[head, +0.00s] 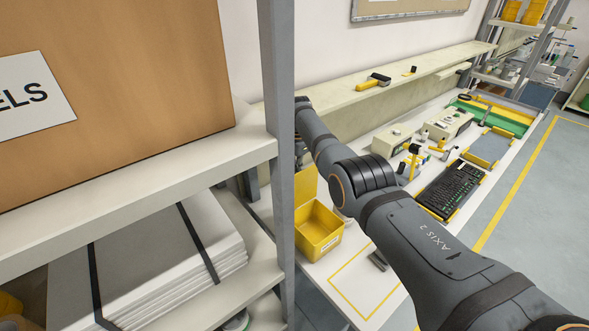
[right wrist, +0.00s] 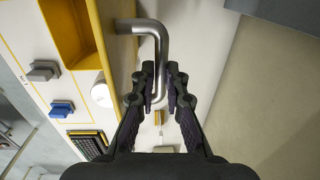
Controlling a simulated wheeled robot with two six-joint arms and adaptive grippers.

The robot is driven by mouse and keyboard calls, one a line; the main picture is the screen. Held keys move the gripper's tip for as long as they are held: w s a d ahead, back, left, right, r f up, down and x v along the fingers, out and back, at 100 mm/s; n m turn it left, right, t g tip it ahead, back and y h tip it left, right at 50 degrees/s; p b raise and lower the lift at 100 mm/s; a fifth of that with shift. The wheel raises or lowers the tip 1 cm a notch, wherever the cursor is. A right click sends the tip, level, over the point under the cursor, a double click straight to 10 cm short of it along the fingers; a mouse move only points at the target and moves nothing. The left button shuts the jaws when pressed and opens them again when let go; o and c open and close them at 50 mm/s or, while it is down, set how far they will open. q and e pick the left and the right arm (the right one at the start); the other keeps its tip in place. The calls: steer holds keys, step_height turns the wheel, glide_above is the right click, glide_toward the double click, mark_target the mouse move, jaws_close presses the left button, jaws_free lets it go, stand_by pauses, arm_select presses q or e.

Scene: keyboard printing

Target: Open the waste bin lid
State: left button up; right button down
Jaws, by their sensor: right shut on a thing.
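The yellow waste bin (head: 318,230) stands on the white table, behind the shelf post in the head view, with its open top showing. A yellow panel, apparently its lid (head: 305,186), stands upright at its back edge. In the right wrist view a bent metal handle (right wrist: 163,48) sticks out from the yellow panel (right wrist: 117,58), seen nearly edge-on. My right gripper (right wrist: 160,82) is shut on the handle's straight part, one finger on each side. In the head view the shelf post hides this gripper. My left gripper is not in view.
A grey shelf post (head: 279,150) and shelf with a large cardboard box (head: 120,100) stand close on the left. A keyboard (head: 450,190) and small devices occupy the table beyond my arm. A beige ledge (head: 410,85) runs along the wall.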

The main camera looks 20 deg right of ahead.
steer(key=shift+a+f, duration=0.15)
steer(key=shift+f, duration=0.25)
steer(key=c, duration=1.4)
jaws_free()
steer(key=shift+w+r, duration=0.1)
steer(key=shift+w, duration=0.05)
steer(key=shift+r, duration=0.1)
steer(key=r, duration=1.2)
steer(key=shift+s+d, duration=0.2)
steer(key=shift+s, duration=0.1)
